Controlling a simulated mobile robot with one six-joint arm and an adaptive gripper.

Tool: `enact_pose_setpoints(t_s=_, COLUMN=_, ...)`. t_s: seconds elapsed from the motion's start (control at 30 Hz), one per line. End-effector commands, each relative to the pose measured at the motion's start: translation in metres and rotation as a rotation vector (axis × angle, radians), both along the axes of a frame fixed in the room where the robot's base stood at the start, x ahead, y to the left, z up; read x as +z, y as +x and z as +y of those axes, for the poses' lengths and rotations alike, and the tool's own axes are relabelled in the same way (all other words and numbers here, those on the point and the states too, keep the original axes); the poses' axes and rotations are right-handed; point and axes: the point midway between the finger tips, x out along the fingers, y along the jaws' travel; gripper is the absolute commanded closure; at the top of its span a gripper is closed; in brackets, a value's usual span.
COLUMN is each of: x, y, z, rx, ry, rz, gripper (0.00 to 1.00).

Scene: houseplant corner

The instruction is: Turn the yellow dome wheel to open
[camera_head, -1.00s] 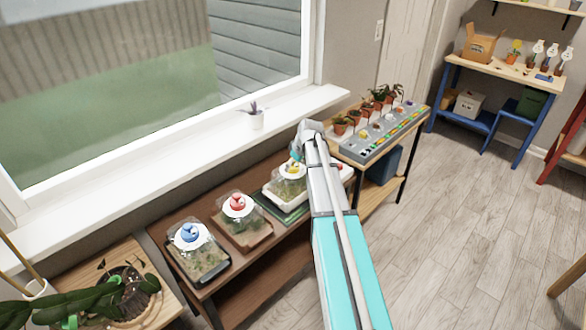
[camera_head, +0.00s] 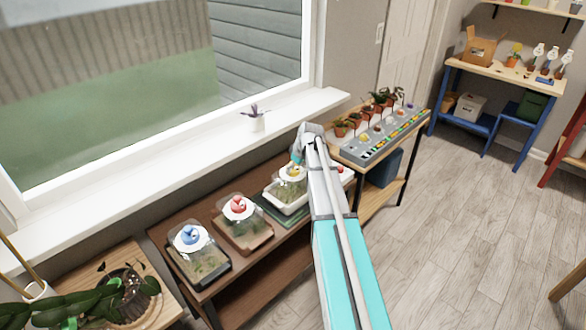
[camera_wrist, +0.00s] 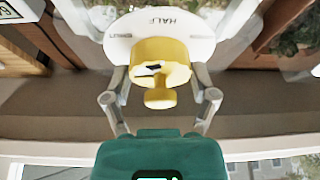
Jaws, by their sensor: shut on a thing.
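The yellow dome wheel (camera_wrist: 160,62) is a yellow knob with a stubby grip and a small black mark on it. It sits on a white dial plate (camera_wrist: 184,24) lettered HALF; another word at the left of the plate is too small to read. My gripper (camera_wrist: 160,84) has one finger on each side of the wheel and is shut on it. In the head view, my gripper (camera_head: 297,158) reaches down to the yellow wheel (camera_head: 291,171) on top of the clear dome (camera_head: 288,191). My arm hides part of that tray's right side.
The red-wheel dome (camera_head: 237,209) and blue-wheel dome (camera_head: 190,238) stand left on the same brown bench (camera_head: 222,276). The window sill (camera_head: 180,155) runs behind. A bench with potted plants and a grey panel (camera_head: 372,148) stands right. Open floor (camera_head: 450,220) lies right.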

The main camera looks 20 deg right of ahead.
Motion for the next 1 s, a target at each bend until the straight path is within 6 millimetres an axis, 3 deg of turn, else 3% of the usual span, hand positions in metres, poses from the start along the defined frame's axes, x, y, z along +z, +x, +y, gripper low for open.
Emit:
enact_pose_setpoints(t_s=0.37, x=-0.0003, y=-0.0011, z=0.0, rx=-0.142, ry=-0.001, rz=0.001, gripper=0.73)
enact_pose_setpoints(t_s=1.0, x=-0.0002, y=-0.0002, z=0.0024, rx=-0.661, ry=-0.001, rz=-0.001, gripper=0.73)
